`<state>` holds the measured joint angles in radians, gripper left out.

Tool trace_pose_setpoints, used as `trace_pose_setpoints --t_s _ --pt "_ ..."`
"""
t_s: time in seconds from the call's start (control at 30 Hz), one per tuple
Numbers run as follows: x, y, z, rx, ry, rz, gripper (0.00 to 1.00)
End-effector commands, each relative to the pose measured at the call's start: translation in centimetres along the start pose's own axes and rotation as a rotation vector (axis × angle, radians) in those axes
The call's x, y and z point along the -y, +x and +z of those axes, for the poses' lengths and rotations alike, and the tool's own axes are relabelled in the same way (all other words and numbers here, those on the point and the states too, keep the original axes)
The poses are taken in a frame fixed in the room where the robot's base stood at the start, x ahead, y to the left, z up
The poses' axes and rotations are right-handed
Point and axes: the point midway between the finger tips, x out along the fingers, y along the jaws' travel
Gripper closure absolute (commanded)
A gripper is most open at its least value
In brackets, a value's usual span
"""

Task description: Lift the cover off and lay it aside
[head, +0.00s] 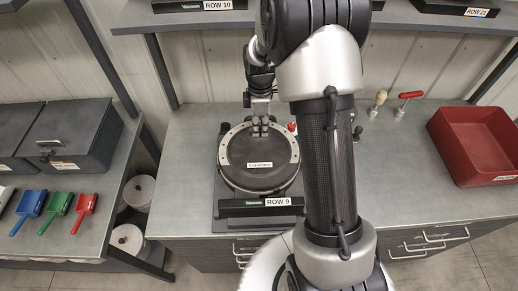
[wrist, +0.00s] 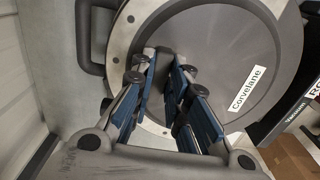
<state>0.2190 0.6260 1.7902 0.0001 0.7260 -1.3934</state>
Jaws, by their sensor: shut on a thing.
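The cover is a dark grey disc (head: 260,174) labelled "Corvelane", inside the pale ring of the seed meter (head: 225,163) on the counter. It also fills much of the wrist view (wrist: 225,40). My gripper (head: 260,127) is over the cover's far edge. In the wrist view, its blue-padded fingers (wrist: 165,85) are shut on a grey raised part of the cover, mostly hidden between them. The cover looks level and within the ring; I cannot tell whether there is a gap under it.
A "ROW 9" plate (head: 262,206) fronts the meter. A red knob (head: 292,127) is beside it. A red bin (head: 478,150) and two hand tools (head: 404,103) are to the right. The counter left of the meter is clear. Coloured scoops (head: 58,207) lie on the left bench.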

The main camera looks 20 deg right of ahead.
Motion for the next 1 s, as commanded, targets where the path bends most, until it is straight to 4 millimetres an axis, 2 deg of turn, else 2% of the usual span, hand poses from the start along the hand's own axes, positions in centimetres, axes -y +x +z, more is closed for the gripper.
trace_pose_setpoints --t_s 0.37,0.57,0.77,1.0 --pt "0.0 -0.3 0.0 0.000 0.000 0.001 1.00" --pt "-0.1 -2.1 0.0 -0.001 0.000 0.004 1.00" --pt "-0.1 -6.0 0.0 -0.001 0.000 0.006 1.00" --pt "-0.1 -12.1 0.0 -0.001 0.000 0.006 1.00"
